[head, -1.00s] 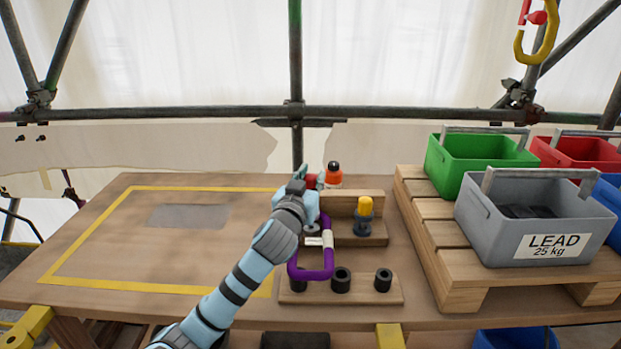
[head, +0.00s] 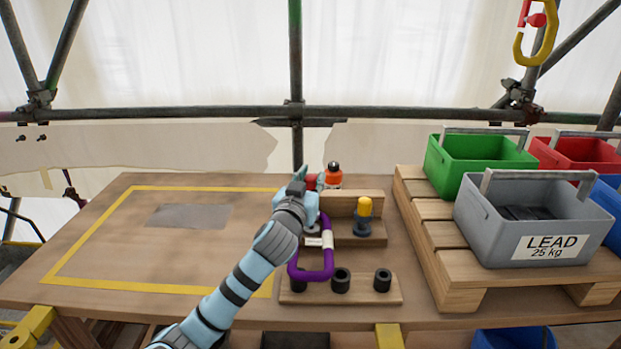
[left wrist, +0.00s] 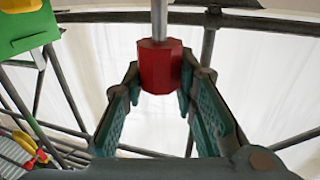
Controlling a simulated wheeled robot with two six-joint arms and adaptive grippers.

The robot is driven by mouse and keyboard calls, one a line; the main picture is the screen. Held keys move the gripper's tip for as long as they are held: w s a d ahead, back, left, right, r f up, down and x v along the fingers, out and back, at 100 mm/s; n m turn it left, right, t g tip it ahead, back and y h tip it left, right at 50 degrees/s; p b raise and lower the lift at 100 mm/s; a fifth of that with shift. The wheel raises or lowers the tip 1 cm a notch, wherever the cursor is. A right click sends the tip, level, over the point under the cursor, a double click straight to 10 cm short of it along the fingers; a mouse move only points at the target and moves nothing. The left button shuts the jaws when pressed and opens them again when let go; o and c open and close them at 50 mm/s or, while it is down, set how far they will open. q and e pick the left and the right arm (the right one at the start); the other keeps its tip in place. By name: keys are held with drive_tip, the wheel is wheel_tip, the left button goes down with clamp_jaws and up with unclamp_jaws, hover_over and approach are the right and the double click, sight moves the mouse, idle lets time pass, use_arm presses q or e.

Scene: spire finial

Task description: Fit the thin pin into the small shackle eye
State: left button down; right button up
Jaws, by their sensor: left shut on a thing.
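My left gripper (head: 307,181) is shut on a red-headed pin (left wrist: 160,68), over the back of the wooden rack. In the left wrist view its two fingers grip the red faceted head from either side, and a thin grey shank runs up out of the picture. In the head view only a bit of red shows beside the fingers; the shank's tip is hidden. A purple shackle (head: 329,262) with a white label stands in front of the gripper. The small shackle eye cannot be made out.
An orange item with a dark top (head: 333,176) is close behind the gripper. The rack's front board (head: 315,296) carries several black sockets. A pallet (head: 450,262) with green (head: 478,155) and grey (head: 530,225) bins stands right. The yellow-outlined table area (head: 120,240) is mostly clear.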

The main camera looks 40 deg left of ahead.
idle(0.4)
use_arm(q)
drive_tip(key=shift+f+b, duration=0.95)
drive_tip(key=shift+f, duration=0.7)
drive_tip(key=c, duration=1.2)
unclamp_jaws()
drive_tip(key=shift+s+d, duration=0.1)
drive_tip(key=v, duration=1.2)
